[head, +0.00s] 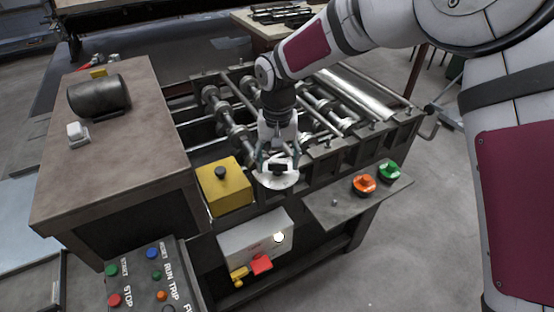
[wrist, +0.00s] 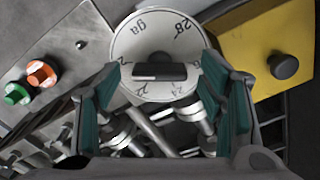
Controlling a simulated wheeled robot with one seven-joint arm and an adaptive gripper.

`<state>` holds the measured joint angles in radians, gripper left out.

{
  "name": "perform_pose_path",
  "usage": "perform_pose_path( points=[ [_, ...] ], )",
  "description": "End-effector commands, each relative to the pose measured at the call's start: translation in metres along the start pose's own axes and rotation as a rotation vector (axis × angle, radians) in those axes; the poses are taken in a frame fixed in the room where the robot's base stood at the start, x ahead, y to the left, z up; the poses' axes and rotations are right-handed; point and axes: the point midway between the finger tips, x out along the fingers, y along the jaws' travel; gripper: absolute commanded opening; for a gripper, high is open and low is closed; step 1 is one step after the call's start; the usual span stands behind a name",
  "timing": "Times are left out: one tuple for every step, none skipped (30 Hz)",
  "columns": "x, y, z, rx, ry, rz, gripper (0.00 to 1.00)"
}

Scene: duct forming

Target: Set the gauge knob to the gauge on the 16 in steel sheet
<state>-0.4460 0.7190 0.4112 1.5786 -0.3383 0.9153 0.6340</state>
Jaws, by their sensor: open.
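The gauge knob (wrist: 158,72) is a black bar handle on a round white dial (wrist: 135,38). In the wrist view the bar lies almost level across the dial; "ga" and "28" are readable, while other marks are partly covered by my fingers. In the head view the dial (head: 276,181) is on the front of the roller machine. My gripper (head: 278,158) is open above it, with one finger on each side of the knob; contact cannot be told. No 16 in label on a sheet is readable; a pale flat sheet (head: 18,215) shows at the left edge.
A yellow box (head: 226,190) with a black knob is left of the dial. Orange (head: 364,184) and green (head: 389,171) buttons are on the right shelf. A grey box (head: 255,238) with a red switch is below. A button panel (head: 150,275) is at lower left.

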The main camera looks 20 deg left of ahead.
Motion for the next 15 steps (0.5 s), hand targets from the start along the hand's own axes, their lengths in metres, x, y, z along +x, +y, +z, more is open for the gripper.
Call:
perform_pose_path(
  points=[
    [0.0008,0.0002,0.0,0.0,0.0,0.0,0.63],
    [0.001,0.0002,-0.0001,0.0,0.0,0.0,0.63],
    [0.0011,0.0002,-0.0002,0.0,0.0,0.0,0.63],
    [0.001,0.0002,-0.0002,0.0,0.0,0.0,0.63],
    [0.001,0.0002,-0.0002,0.0,0.0,0.0,0.63],
    [0.0009,0.0003,-0.0002,0.0,0.0,0.0,0.63],
    [0.0009,0.0003,-0.0002,0.0,0.0,0.0,0.63],
    [0.0008,0.0003,-0.0002,0.0,0.0,0.0,0.59],
    [0.0008,0.0002,-0.0002,0.0,0.0,0.0,0.5],
    [0.0007,0.0002,-0.0002,0.0,0.0,0.0,0.43],
    [0.0007,0.0002,-0.0002,0.0,0.0,0.0,0.36],
    [0.0007,0.0002,-0.0002,0.0,0.0,0.0,0.27],
    [0.0007,0.0002,-0.0002,0.0,0.0,0.0,0.2],
    [0.0007,0.0002,-0.0002,0.0,0.0,0.0,0.15],
    [0.0006,0.0002,-0.0002,0.0,0.0,0.0,0.15]
  ],
)
